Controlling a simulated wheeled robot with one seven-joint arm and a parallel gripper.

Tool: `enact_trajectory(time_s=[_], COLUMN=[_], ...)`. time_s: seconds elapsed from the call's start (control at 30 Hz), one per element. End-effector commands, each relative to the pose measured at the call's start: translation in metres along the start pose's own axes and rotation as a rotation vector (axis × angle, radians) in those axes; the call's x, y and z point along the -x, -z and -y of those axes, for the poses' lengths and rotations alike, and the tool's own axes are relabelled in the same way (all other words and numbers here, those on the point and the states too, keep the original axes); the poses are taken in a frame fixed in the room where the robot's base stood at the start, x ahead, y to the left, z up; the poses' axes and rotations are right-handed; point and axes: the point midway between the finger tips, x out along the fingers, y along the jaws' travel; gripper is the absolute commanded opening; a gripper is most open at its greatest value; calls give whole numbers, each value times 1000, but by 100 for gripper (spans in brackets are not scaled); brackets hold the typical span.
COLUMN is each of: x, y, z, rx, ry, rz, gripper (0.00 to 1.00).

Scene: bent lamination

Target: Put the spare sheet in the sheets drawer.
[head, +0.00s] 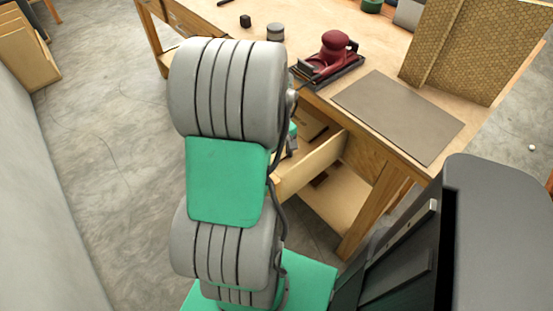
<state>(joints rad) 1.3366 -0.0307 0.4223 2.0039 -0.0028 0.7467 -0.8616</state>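An open wooden drawer (312,165) juts from the bench, just right of my arm. Its inside is partly hidden by my arm, and I cannot read any label on it. I cannot make out a spare sheet for certain. A flat grey-brown rectangle (398,115) lies on the bench top near its front right corner; whether it is a sheet or a mat I cannot tell. My gripper is hidden behind my own large grey and green arm links, so its fingers and anything in them do not show.
A dark red sander (332,57) rests on a dark base on the wooden bench (395,57). Small dark and grey cylinders (275,32) stand left of it. A honeycomb-patterned panel (462,50) stands at the right. Wooden boards (25,50) lean at the far left. The left floor is clear.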

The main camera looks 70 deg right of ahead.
Motion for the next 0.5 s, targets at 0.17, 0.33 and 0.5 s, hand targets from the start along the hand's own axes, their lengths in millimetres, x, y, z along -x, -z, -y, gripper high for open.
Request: enact_trajectory(time_s=[0.17, 0.33, 0.5], x=[1, -2, -2], y=[0, 0, 0], z=[0, 0, 0], rx=[0, 0, 0], ry=[-1, 0, 0], rz=[-1, 0, 0], gripper=[49, 90, 100])
